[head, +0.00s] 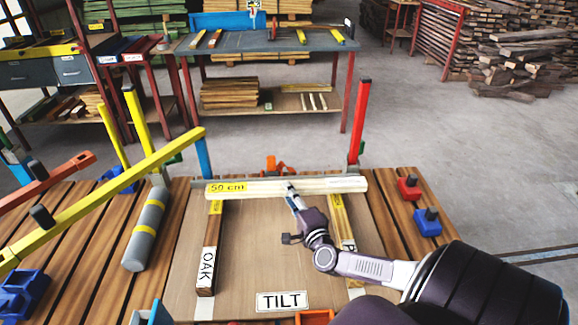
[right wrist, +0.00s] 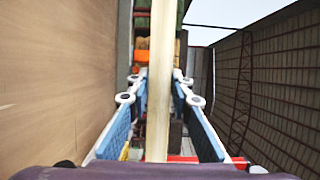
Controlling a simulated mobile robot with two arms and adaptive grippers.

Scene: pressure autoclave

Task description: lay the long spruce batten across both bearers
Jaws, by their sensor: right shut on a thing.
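The pale spruce batten (head: 335,184), with a yellow "50 cm" label, spans left to right over the far ends of both bearers. The left bearer (head: 209,250) is marked OAK. The right bearer (head: 338,212) is partly hidden by my right arm. I cannot tell whether the batten touches the bearers or is just above them. My right gripper (head: 290,190) is shut on the batten near its middle. In the right wrist view the batten (right wrist: 158,110) runs between the two fingers (right wrist: 160,88). My left gripper is not in view.
A board with a TILT label (head: 282,301) lies under the bearers on the slatted bench. A grey cylinder (head: 146,230) and a long yellow clamp bar (head: 120,192) are at left. A red upright clamp (head: 361,125) stands behind the batten's right end. Red (head: 408,188) and blue (head: 427,222) blocks sit right.

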